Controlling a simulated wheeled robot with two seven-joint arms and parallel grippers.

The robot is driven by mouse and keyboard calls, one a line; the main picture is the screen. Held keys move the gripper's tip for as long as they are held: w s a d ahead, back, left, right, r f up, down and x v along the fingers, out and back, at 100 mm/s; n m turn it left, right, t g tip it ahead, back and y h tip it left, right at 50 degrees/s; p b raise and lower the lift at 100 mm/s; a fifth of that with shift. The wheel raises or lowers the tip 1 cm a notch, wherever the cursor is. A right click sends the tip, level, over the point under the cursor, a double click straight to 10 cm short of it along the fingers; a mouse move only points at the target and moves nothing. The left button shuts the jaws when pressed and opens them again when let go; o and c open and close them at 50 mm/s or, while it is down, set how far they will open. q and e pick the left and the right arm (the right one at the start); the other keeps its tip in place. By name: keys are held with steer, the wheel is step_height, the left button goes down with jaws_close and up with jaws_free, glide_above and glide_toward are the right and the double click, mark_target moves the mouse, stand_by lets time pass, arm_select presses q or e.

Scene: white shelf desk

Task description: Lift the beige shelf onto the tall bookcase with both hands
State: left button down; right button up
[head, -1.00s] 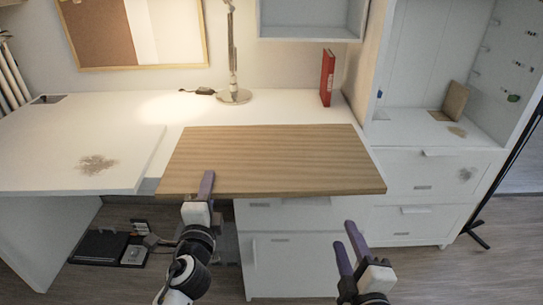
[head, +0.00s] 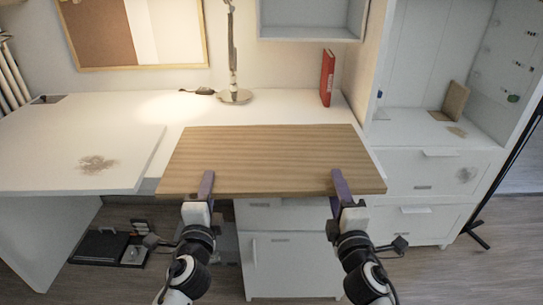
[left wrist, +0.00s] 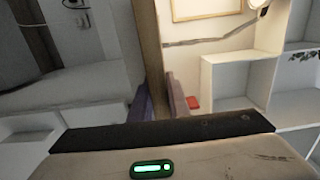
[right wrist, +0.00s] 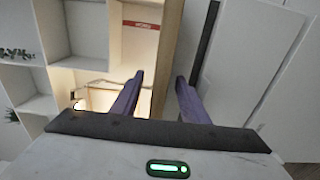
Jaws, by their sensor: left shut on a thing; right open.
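The beige shelf (head: 270,158) is a flat wood-grained board. It lies level at the front of the white desk, its front edge jutting out past the desk. My left gripper (head: 207,184) is shut on the front edge, left of the middle. My right gripper (head: 340,184) is at the front edge near the right end. In the right wrist view its purple fingers (right wrist: 155,95) stand open, apart, with the board (right wrist: 169,50) edge-on between them. The left wrist view also shows the board (left wrist: 150,50) between the fingers. The tall white bookcase (head: 425,60) stands at the right.
A red book (head: 327,78) and a lamp (head: 233,95) stand on the desk (head: 130,118) behind the shelf. A small brown block (head: 455,101) is in the bookcase. White drawers (head: 430,180) sit below it. A black stand (head: 505,165) is at far right.

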steer(key=shift+w, duration=0.85)
jaws_close()
steer(key=shift+a+r, duration=0.1)
steer(key=shift+r, duration=0.25)
